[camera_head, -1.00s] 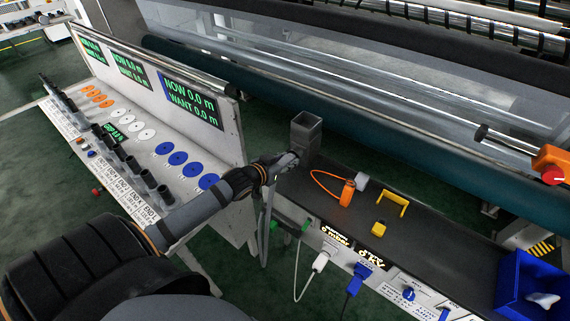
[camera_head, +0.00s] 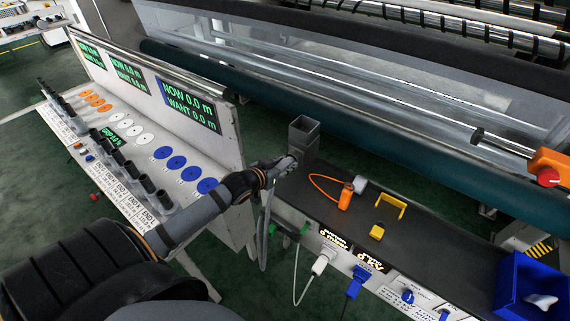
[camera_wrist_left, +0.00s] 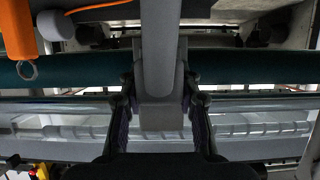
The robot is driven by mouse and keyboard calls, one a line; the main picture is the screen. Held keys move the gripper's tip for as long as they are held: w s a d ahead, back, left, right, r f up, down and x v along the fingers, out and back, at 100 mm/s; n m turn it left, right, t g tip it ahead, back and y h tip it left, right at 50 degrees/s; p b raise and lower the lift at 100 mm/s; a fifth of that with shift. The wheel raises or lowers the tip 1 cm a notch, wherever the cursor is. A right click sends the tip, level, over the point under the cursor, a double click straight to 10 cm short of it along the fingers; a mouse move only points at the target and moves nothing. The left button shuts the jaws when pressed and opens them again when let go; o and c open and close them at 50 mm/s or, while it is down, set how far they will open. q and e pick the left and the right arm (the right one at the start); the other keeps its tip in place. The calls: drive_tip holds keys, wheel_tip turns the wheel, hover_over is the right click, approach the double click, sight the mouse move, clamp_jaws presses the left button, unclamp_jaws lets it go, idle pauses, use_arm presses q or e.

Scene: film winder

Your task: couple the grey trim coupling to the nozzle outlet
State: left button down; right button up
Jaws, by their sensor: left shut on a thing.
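My left gripper (camera_head: 288,163) is shut on a grey part at the back left corner of the dark bench, beside an upright grey square box (camera_head: 303,136). In the left wrist view a grey block (camera_wrist_left: 162,116) sits between the fingers, with a thick grey tube (camera_wrist_left: 160,50) running from it to the top edge. I take this as the grey trim coupling with its hose. In the head view a grey hose (camera_head: 265,235) hangs below the gripper. I cannot make out the nozzle outlet for certain. My right gripper is not in view.
A blue bin (camera_head: 513,290) stands at right. The labelled screen panel (camera_head: 228,135) is close left of the arm.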

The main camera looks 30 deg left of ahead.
use_arm(q)
drive_tip(key=shift+r+p, duration=0.1)
drive_tip(key=shift+p, duration=0.2)
drive_tip(key=shift+w, duration=0.2)
drive_tip(key=c, duration=0.9)
unclamp_jaws()
drive_tip(key=shift+o, duration=0.2)
wheel_tip(320, 180, up, 10)
drive_tip(key=shift+f, duration=0.1)
